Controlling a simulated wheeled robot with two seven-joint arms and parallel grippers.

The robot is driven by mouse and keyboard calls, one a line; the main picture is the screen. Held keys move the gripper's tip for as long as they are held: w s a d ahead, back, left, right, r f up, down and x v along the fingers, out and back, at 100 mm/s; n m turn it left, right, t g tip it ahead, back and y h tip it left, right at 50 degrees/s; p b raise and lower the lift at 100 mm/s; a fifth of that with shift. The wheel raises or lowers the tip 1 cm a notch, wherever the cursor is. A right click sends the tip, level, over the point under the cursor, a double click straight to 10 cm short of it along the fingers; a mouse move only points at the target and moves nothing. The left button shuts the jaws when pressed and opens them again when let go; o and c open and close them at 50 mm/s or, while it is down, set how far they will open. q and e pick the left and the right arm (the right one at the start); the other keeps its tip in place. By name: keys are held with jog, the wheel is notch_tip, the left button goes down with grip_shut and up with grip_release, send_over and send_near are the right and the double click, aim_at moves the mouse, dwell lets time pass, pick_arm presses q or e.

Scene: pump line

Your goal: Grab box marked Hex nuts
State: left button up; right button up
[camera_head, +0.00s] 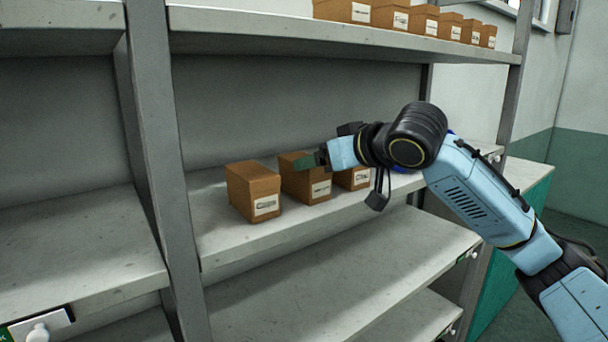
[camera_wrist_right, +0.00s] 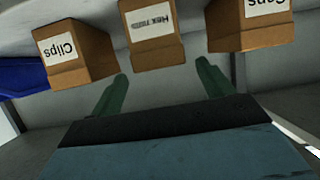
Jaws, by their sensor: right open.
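The box marked Hex nuts (camera_wrist_right: 151,38) is the middle one of three brown boxes in the right wrist view. In the head view it matches the middle box (camera_head: 298,183) on the shelf, whose label is too small to read there. My right gripper (camera_wrist_right: 163,72) is open, with its two green fingers pointing towards this box. The fingertips lie to either side of it in the picture, and nothing is held. In the head view the right gripper (camera_head: 312,160) overlaps the top of the middle box; I cannot tell whether it touches. My left gripper is not in view.
The Clips box (camera_wrist_right: 72,60) and the Caps box (camera_wrist_right: 250,38) flank it closely. They stand on the grey shelf (camera_head: 235,242). More brown boxes (camera_head: 385,14) line the upper shelf, and a metal upright (camera_head: 165,150) stands left. The shelf's front strip is clear.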

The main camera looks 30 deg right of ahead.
jog(key=p+x, duration=0.1)
jog(key=x, duration=0.3)
jog(key=shift+w+a+f, duration=0.1)
jog(key=shift+f, duration=0.15)
jog(key=shift+w+f, duration=0.15)
jog(key=shift+w, duration=0.2)
jog(key=shift+w+a+f, duration=0.1)
jog(key=shift+w, duration=0.05)
jog(key=shift+c, duration=0.9)
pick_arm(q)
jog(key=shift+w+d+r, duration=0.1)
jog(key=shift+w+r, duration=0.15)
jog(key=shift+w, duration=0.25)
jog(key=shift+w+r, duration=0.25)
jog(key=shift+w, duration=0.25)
pick_arm(e)
jog(key=c, duration=1)
